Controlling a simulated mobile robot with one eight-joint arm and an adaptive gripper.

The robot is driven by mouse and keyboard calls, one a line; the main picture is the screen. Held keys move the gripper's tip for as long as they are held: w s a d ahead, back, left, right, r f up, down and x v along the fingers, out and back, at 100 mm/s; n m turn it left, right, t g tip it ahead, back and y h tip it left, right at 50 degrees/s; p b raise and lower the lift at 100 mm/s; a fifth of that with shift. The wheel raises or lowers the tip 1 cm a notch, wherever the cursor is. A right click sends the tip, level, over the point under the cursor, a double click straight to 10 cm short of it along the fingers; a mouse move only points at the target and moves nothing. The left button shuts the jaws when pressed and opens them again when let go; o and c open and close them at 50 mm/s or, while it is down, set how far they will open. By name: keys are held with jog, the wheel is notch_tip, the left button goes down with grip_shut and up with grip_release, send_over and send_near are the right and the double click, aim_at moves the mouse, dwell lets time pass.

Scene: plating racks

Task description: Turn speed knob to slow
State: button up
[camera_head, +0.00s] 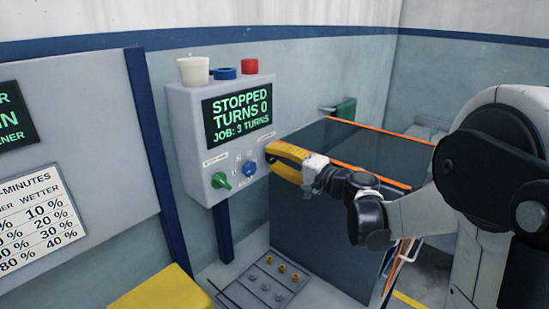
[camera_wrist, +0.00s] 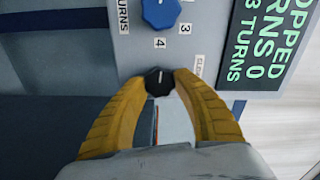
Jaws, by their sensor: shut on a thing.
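My gripper (camera_head: 270,152) reaches the right side of the box front. In the wrist view, my yellow fingers (camera_wrist: 160,84) are shut on a small black knob (camera_wrist: 159,79), one on each side of it. A partly covered label beside it (camera_wrist: 199,65) seems to begin with SLOW. My gripper hides this knob in the head view. The knob's pointer direction cannot be told.
A blue turns knob (camera_head: 249,168) sits close beside the black one, and a green knob (camera_head: 221,181) is further left. White, blue and red items stand on the box. A dark tank (camera_head: 320,215) with orange edges stands below my arm.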

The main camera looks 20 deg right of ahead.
jog(key=shift+n, duration=0.5)
jog(key=shift+r, duration=0.1)
jog(key=o, duration=1.2)
jog(key=v, duration=1.2)
